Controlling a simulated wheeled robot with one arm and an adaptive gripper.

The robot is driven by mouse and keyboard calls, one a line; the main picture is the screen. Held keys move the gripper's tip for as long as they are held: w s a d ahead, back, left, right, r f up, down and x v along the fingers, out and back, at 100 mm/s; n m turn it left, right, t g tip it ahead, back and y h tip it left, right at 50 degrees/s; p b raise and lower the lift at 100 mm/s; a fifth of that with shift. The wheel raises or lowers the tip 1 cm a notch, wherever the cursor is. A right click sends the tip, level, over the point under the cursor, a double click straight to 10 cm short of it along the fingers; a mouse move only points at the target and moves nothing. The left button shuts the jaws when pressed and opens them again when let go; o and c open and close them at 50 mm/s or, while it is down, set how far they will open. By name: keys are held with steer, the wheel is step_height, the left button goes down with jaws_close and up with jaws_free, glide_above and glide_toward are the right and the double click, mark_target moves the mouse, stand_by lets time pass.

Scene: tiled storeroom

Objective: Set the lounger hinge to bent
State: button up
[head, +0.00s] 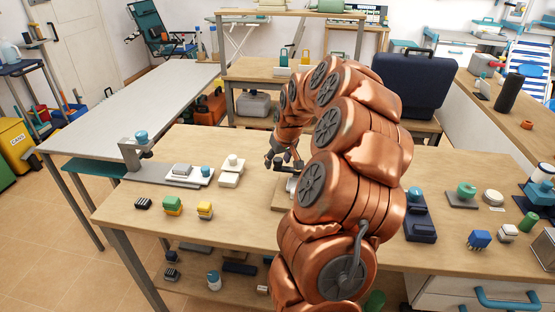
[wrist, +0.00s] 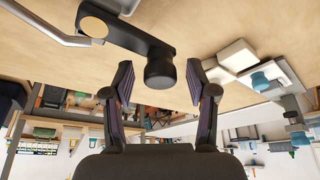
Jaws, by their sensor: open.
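What looks like the lounger hinge shows in the wrist view as a black link (wrist: 128,40) with a tan round cap at one end and a black upright knob (wrist: 160,72) at the other. A silver bar (wrist: 45,24) runs off left from the cap end, roughly in line with the link. My gripper (wrist: 160,82) is open, with one finger on each side of the knob and gaps visible. In the head view my gripper (head: 284,161) is low over the middle of the bench; my arm hides most of the hinge there.
The wooden bench (head: 250,217) holds a white block (head: 231,170) and a grey plate fixture (head: 140,168) to the left. A dark blue case (head: 414,85) stands behind my arm.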

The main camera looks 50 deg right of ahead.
steer(key=shift+c, duration=0.4)
jaws_close()
steer(key=shift+a, duration=0.15)
